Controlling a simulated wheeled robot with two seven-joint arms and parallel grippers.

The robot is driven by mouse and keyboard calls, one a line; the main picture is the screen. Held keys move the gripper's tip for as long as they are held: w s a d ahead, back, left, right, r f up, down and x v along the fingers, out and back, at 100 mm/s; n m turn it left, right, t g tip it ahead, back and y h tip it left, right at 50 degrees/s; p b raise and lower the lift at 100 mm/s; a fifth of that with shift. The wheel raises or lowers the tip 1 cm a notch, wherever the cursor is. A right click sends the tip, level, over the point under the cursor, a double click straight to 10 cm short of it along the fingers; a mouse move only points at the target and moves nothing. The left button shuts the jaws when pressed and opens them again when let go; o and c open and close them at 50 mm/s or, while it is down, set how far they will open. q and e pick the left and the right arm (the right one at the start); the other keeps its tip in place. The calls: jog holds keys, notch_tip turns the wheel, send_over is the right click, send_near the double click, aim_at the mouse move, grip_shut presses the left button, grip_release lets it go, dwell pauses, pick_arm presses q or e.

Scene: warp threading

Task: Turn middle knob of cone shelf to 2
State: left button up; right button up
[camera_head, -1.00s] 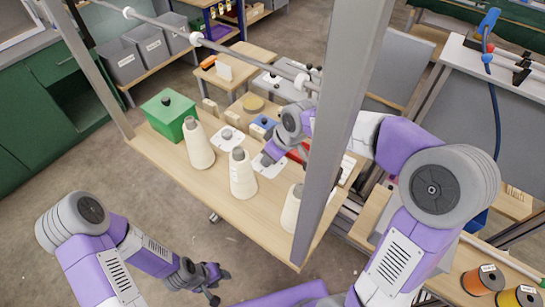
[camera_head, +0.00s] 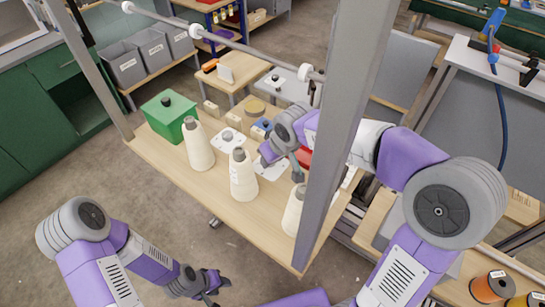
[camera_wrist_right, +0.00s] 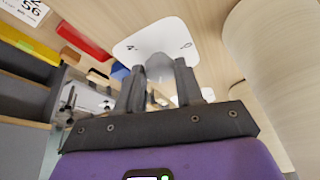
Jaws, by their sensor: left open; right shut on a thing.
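Cone shelf (camera_head: 215,196) is a wooden board with white cones standing along its front. The left knob (camera_head: 228,135) sits on a white plate behind the cones. The middle knob (camera_wrist_right: 158,68) is a grey cylinder on a white plate (camera_wrist_right: 128,48); my right gripper (camera_wrist_right: 158,84) is shut around it, one finger on each side. In the head view my right gripper (camera_head: 280,158) covers this knob, and its pointer cannot be read. My left gripper (camera_head: 215,287) is open and empty, low in front of the shelf.
The cones (camera_head: 198,148), (camera_head: 242,178) stand close in front of the plates. A grey post (camera_head: 345,110) rises before my right arm. A green box (camera_head: 168,115) stands at the shelf's left end. A rail (camera_head: 245,48) crosses above.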

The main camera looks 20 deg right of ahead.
jog(key=o, duration=1)
jog(key=shift+o, duration=0.2)
jog(key=p+v, duration=0.1)
jog(key=v, duration=0.6)
jog(key=shift+r+p, duration=0.25)
jog(key=shift+p, duration=0.15)
jog(key=shift+s+d, duration=0.1)
jog(key=shift+d, duration=0.05)
